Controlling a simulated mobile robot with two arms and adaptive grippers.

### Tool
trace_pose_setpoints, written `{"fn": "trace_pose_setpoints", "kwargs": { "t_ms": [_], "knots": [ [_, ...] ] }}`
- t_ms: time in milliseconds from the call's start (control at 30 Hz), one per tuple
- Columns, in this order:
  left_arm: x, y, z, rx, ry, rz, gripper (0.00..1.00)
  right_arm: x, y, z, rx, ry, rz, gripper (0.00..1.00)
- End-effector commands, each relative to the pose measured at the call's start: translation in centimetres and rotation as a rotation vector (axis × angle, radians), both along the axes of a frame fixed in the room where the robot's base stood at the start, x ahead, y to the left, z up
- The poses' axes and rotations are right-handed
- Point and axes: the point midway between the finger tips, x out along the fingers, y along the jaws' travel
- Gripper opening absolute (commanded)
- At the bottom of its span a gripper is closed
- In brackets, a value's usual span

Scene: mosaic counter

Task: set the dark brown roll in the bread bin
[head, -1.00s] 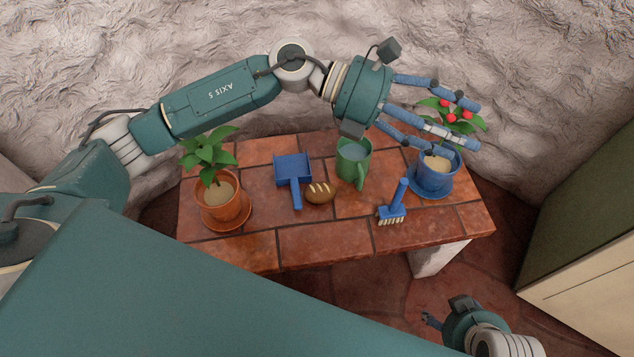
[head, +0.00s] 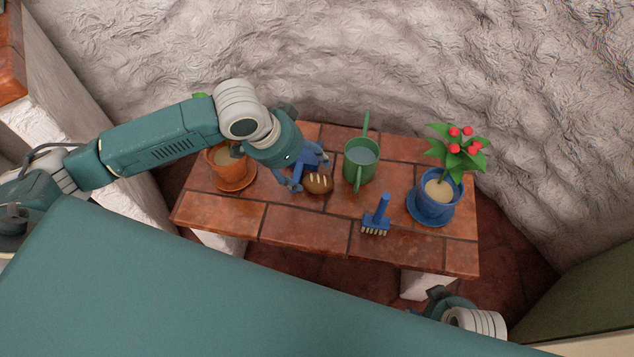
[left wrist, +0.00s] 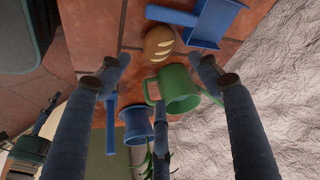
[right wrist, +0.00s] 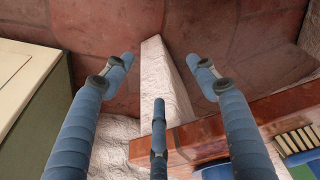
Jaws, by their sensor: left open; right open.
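The dark brown roll (head: 318,184), oval with pale slashes, lies on the tiled counter (head: 290,227) between the blue dustpan and the green watering can. My left gripper (head: 307,171) hangs open and empty just beside the roll, partly covering the dustpan. In the left wrist view the roll (left wrist: 158,42) shows beyond the spread fingers, not between them. My right gripper (head: 436,301) is low in front of the counter; the right wrist view shows its fingers open and empty, facing floor and a counter leg. I see no bread bin in any view.
A green watering can (head: 361,160) stands right of the roll. A blue potted plant (head: 433,207) is at the right, an orange pot (head: 232,174) at the left. The blue dustpan (left wrist: 212,22) lies by the roll.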

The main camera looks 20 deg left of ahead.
Motion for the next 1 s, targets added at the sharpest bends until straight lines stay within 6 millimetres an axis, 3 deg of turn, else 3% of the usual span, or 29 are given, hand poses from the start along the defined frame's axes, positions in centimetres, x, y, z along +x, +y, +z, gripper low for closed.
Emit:
{"fn": "trace_pose_setpoints", "kwargs": {
  "t_ms": [200, 567, 733, 1000],
  "knots": [
    [0.9, -0.8, -3.4, 0.0, 0.005, 0.0, 0.64, 0.0, -0.1, 3.2, 0.001, -0.021, -0.003, 0.58],
    [1.8, -1.3, -5.7, 0.002, 0.001, -0.001, 0.64, -0.6, -0.3, 6.6, 0.001, -0.038, -0.006, 0.58],
    [2.3, -1.5, -8.2, 0.001, 0.002, -0.001, 0.64, -1.4, -0.4, 8.9, 0.002, -0.053, -0.007, 0.58],
    [3.1, -2.1, -9.8, 0.002, -0.001, -0.002, 0.64, -1.4, -0.5, 8.3, 0.001, -0.049, -0.007, 0.58]
  ]
}}
